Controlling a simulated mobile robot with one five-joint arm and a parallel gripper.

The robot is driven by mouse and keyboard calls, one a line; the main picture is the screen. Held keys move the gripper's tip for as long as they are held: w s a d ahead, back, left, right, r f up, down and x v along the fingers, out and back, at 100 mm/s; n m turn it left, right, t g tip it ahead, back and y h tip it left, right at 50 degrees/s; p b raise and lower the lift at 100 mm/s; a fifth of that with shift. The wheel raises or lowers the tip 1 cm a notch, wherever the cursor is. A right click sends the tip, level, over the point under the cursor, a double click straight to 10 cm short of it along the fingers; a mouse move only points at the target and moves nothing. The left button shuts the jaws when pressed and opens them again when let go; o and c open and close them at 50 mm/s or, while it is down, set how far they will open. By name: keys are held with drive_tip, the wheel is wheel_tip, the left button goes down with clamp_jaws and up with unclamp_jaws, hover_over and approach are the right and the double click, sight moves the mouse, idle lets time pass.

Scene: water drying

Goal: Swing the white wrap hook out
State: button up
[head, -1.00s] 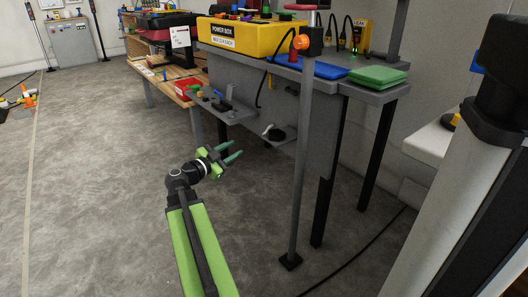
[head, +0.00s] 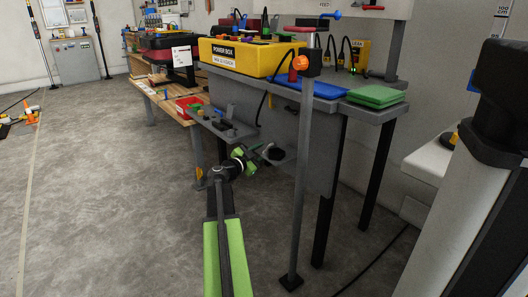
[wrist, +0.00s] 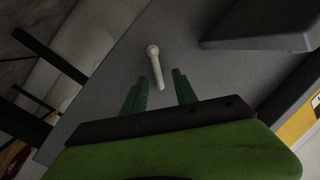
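The white wrap hook (wrist: 155,65) shows in the wrist view as a short pale peg with a rounded end, against a grey panel. My gripper (wrist: 160,74) is open, with one green finger on each side of the hook's lower part. No clear contact shows between fingers and hook. In the head view my gripper (head: 260,154) is at the side of the grey bench, below its top. I cannot make out the hook there.
The grey bench (head: 330,107) carries a yellow power box (head: 236,58) and blue and green pads. A grey post (head: 302,180) stands just right of my gripper. A small grey shelf (head: 226,130) is to its left. Open floor lies at the left.

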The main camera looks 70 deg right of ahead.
drive_tip(key=shift+s+d, duration=0.2)
drive_tip(key=shift+d, duration=0.3)
drive_tip(key=shift+c, duration=0.4)
clamp_jaws()
drive_tip(key=shift+w, duration=0.15)
idle(0.6)
